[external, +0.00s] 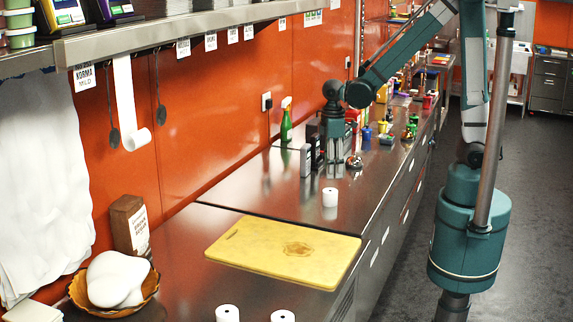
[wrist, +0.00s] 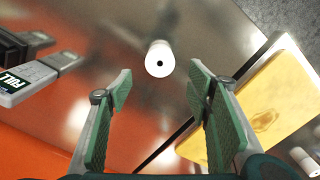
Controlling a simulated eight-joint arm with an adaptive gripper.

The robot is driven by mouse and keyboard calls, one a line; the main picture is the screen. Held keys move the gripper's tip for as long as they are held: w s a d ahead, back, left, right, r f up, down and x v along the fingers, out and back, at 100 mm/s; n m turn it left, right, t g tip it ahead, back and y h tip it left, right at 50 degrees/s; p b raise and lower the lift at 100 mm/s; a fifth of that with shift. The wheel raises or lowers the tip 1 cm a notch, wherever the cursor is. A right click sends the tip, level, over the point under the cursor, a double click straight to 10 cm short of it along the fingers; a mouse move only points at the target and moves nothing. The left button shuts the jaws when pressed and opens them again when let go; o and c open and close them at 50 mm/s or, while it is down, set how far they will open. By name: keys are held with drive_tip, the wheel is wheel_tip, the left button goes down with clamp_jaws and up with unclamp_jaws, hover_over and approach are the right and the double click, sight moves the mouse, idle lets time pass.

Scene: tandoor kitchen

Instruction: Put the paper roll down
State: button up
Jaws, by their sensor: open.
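A white paper roll (external: 330,197) stands upright on the steel counter, just beyond the yellow cutting board. In the wrist view the same roll (wrist: 159,58) shows nearly end-on, with its dark core hole, ahead of my fingertips. My gripper (external: 333,164) points down above the counter, a little behind the roll in the external view. In the wrist view my gripper (wrist: 160,82) has its two green-padded fingers wide apart with nothing between them. The roll appears clear of both fingers.
The yellow cutting board (external: 260,255) lies nearby. More white rolls (external: 227,313) stand at the front edge of the picture. Dark and grey containers (external: 307,158) and a green spray bottle (external: 286,124) stand near my gripper. The counter (external: 245,192) is bare left of the roll.

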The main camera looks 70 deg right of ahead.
idle(0.4)
drive_tip(key=s+d+r+m+t, duration=0.3)
drive_tip(key=s+r, duration=0.3)
drive_tip(key=r, duration=0.2)
drive_tip(key=s+d+r+m+t, duration=0.3)
drive_tip(key=s+r+t, duration=0.1)
drive_tip(key=r, duration=0.5)
drive_tip(key=shift+s+d+r+m, duration=0.15)
drive_tip(key=shift+s+d+m, duration=0.2)
drive_tip(key=shift+s, duration=0.5)
drive_tip(key=shift+a, duration=0.1)
wheel_tip(320, 180, down, 20)
drive_tip(key=b, duration=2)
